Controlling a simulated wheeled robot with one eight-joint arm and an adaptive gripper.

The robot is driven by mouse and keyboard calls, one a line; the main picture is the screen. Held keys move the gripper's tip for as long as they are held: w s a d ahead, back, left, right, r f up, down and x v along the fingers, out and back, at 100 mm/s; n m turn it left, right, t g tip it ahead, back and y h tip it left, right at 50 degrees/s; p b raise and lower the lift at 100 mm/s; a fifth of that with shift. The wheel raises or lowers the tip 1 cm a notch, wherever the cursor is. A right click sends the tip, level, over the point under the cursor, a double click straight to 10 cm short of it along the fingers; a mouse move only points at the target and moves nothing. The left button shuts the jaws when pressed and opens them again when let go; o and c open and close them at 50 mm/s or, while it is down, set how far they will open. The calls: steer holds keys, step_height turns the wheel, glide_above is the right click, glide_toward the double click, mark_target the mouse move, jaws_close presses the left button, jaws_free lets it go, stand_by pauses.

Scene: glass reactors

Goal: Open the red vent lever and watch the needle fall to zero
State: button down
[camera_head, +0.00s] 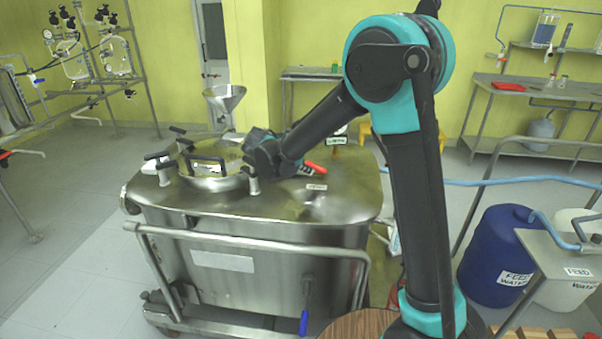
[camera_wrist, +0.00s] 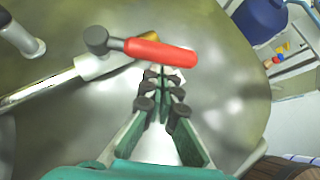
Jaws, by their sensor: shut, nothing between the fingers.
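The red vent lever (camera_wrist: 160,52) shows in the wrist view as a red grip on a dark pivot, lying across a metal pipe fitting (camera_wrist: 60,80) on the vessel lid. In the head view the red lever (camera_head: 316,167) shows on the lid of the steel vessel (camera_head: 250,205), partly behind my arm. My gripper (camera_wrist: 163,80) is shut and empty, its fingertips just short of the red grip in the wrist picture. I cannot tell whether they touch it. No gauge needle is readable in either view.
A round hatch (camera_head: 212,178) with black clamp handles stands on the lid, left of my wrist. A push rail (camera_head: 250,243) runs along the vessel's front. A blue drum (camera_head: 497,255) stands to the right. Open floor lies at the left.

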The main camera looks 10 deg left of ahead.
mark_target(317, 167)
steer(key=shift+w+d, duration=0.1)
steer(key=shift+d, duration=0.05)
stand_by(0.3)
steer(key=shift+w+d+n, duration=0.1)
steer(key=shift+d+n, duration=0.1)
steer(key=shift+n, duration=0.1)
steer(key=shift+d+t, duration=0.1)
steer(key=shift+t, duration=0.2)
steer(key=shift+w+d+n+t+y, duration=0.25)
steer(key=shift+w+d+n+y, duration=0.15)
steer(key=shift+d+n+y, duration=0.35)
steer(key=shift+w+d+n+t+y, duration=0.25)
steer(key=shift+w+d+n+y, duration=0.15)
steer(key=shift+n+y, duration=0.4)
steer(key=shift+w+d+n+y, duration=0.5)
steer(key=shift+n+y, duration=0.15)
steer(key=shift+n, duration=0.5)
steer(key=shift+w+d, duration=0.2)
steer(key=shift+w, duration=0.25)
